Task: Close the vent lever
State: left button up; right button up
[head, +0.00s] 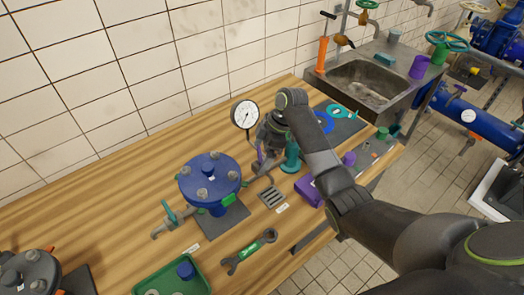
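My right arm reaches in from the lower right and bends down over the bench. My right gripper (262,168) points down beside the pressure gauge (245,114), between the blue bolted housing and a teal bottle-shaped object (291,156). Its fingers are small and partly hidden, so I cannot tell whether they are open or touching anything. A narrow purple part (257,160) shows right at the gripper; I cannot tell whether it is the vent lever. A small valve with a teal lever (169,212) sticks out left of the blue housing (209,178). My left gripper is not in view.
A slotted grey plate (272,197), a green-marked wrench (249,251) and a green tray (173,278) lie at the bench front. A dark flanged unit (28,272) is at lower left. A sink (366,84) stands beyond.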

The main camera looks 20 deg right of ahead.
jog(key=c, duration=0.9)
jog(key=shift+r+m+p, duration=0.2)
jog(key=shift+m+p, duration=0.3)
jog(key=shift+p, duration=0.4)
jog(key=shift+c, duration=0.2)
jog(key=m+t+p, duration=0.1)
jog(key=m+p, duration=0.1)
jog(key=m+t+p, duration=0.1)
jog(key=m+p, duration=0.1)
jog(key=shift+s+a+r+h, duration=0.1)
jog(key=shift+s+h, duration=0.05)
jog(key=shift+h, duration=0.15)
jog(key=shift+m+p, duration=0.5)
jog(key=shift+p, duration=0.05)
jog(key=shift+m+t+h, duration=0.3)
jog(key=shift+m+h, duration=0.1)
jog(key=shift+m, duration=0.4)
jog(key=m, duration=0.2)
jog(key=m+t+h, duration=0.1)
jog(key=m, duration=0.1)
jog(key=shift+a+f, duration=0.15)
jog(key=shift+f, duration=0.05)
jog(key=shift+m+h, duration=0.3)
jog(key=o, duration=1)
